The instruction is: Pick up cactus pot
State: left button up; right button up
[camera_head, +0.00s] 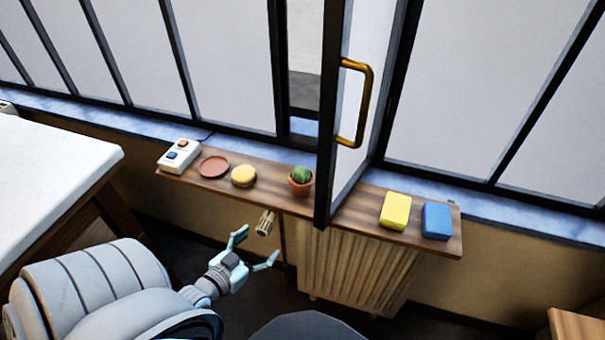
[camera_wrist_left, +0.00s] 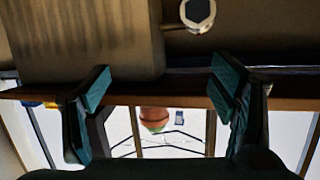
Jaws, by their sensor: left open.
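The cactus pot (camera_head: 300,182), a small terracotta pot with a round green cactus, stands upright on the wooden shelf (camera_head: 270,180), just left of the open window frame. My left gripper (camera_head: 259,247) is open and empty, in front of and lower than the shelf edge, below and left of the pot in the head view. In the left wrist view, which looks upside down, the pot (camera_wrist_left: 155,113) shows between the open fingers of my left gripper (camera_wrist_left: 163,88), beyond the shelf edge and apart from the fingers. My right gripper is not in view.
A yellow macaron-like item (camera_head: 243,175), a reddish saucer (camera_head: 213,166) and a white button box (camera_head: 179,155) stand left of the pot. The open window sash (camera_head: 345,150) stands close on its right. Yellow (camera_head: 395,211) and blue (camera_head: 437,221) blocks lie farther right. A radiator (camera_head: 355,272) is below.

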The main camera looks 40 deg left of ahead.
aim_at(301, 180)
pick_arm(q)
notch_tip(301, 180, up, 11)
jog(key=w+d+t, duration=0.1)
jog(key=w+t, duration=0.2)
jog(key=shift+h, duration=0.3)
jog(key=w+b, duration=0.1)
jog(key=w, duration=0.3)
jog(key=w+b, duration=0.1)
jog(key=w, duration=0.4)
jog(key=w+b, duration=0.1)
jog(key=w, duration=0.4)
jog(key=shift+d+r, duration=0.1)
jog(key=shift+r, duration=0.25)
jog(key=c, duration=1.4)
